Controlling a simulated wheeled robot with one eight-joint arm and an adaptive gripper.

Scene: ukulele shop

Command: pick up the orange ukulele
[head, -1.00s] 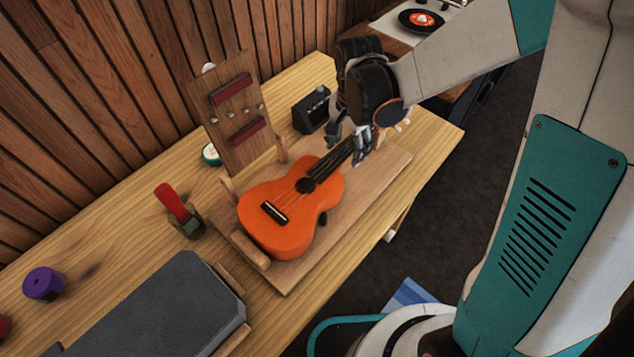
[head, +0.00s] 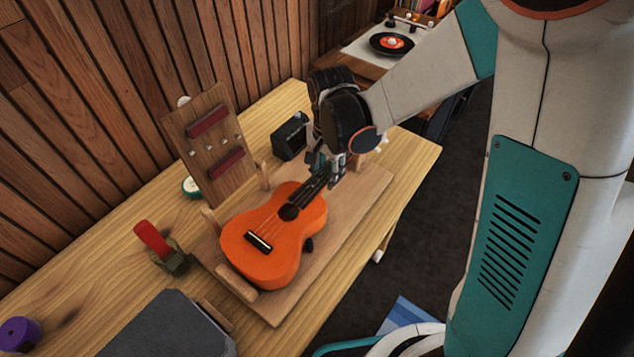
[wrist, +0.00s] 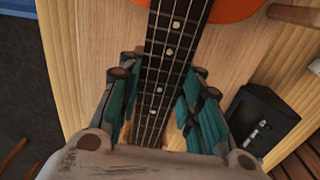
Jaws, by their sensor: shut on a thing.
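The orange ukulele (head: 274,238) lies face up on a wooden board (head: 345,213) on the workbench, its neck pointing away from me toward the back right. My gripper (head: 328,172) is over the neck from above, with a finger on each side. In the wrist view my gripper (wrist: 160,105) is shut on the dark fretted neck (wrist: 172,52), and the edge of the orange body (wrist: 237,9) shows at the top. The headstock is hidden by my gripper and wrist.
Wooden blocks and pegs (head: 237,282) stand around the ukulele on the board. A small black amplifier (head: 291,137) stands close left of my gripper. An upright wooden panel (head: 212,145), a red-handled clamp (head: 160,248) and a grey case (head: 170,328) are on the bench's left side.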

